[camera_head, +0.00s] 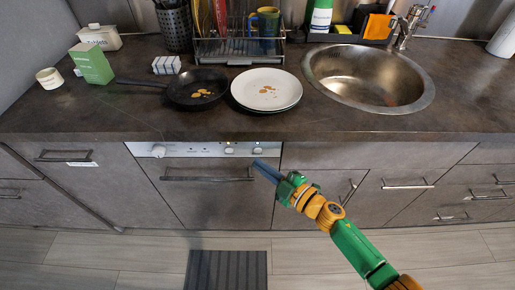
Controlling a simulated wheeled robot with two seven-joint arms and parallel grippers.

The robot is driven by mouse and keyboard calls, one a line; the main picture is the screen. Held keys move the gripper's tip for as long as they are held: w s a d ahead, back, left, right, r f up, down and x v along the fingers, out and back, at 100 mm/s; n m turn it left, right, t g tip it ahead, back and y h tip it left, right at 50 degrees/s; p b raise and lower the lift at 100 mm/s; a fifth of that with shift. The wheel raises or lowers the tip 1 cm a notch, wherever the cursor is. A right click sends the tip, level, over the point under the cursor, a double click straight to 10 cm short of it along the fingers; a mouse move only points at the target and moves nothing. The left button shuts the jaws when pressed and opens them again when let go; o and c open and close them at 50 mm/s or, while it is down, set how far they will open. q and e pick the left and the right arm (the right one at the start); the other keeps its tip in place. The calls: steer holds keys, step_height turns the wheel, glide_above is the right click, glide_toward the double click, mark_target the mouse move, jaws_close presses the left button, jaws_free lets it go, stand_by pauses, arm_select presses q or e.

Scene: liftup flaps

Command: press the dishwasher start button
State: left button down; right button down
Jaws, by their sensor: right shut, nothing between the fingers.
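The dishwasher (215,201) is set under the counter, with its door closed and a bar handle (208,178) across the front. Its light control panel (195,151) runs along the top, with a round knob (158,151) at the left and small buttons (229,150) toward the right. My right gripper (266,169) is shut and empty. Its blue fingers point up and left, in front of the panel's right end, close to the rightmost control (257,150). I cannot tell whether they touch the dishwasher. My left gripper is not in view.
On the counter (300,125) stand a frying pan (196,98), a stack of plates (285,104), a dish rack (240,61) and a sink (368,78). Drawers with bar handles flank the dishwasher. A dark striped mat (226,270) lies on the floor.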

steer(key=s+p, duration=0.1)
steer(key=s, duration=0.2)
steer(key=shift+s, duration=0.4)
stand_by(0.4)
steer(key=s+d+f+m+g+h+p, duration=0.2)
steer(key=s+d+f+m+h, duration=0.4)
steer(key=f, duration=0.4)
steer(key=s+d+f+m+g+h+p, duration=0.1)
steer(key=s+d+f+m+h+p, duration=0.1)
steer(key=s+d+f+m+h, duration=0.5)
steer(key=s+d+f+m+g, duration=0.1)
steer(key=s+f+g, duration=0.1)
steer(key=s, duration=0.5)
steer(key=s+d+f+m+g, duration=0.1)
steer(key=s+d+f+g, duration=0.1)
steer(key=s+f, duration=0.3)
steer(key=s+d+f+m+g+p, duration=0.1)
steer(key=s+f+g, duration=0.2)
steer(key=s, duration=0.6)
steer(key=shift+d+f+m+g+y, duration=0.3)
steer(key=shift+d+f+g, duration=0.05)
steer(key=shift+g, duration=0.15)
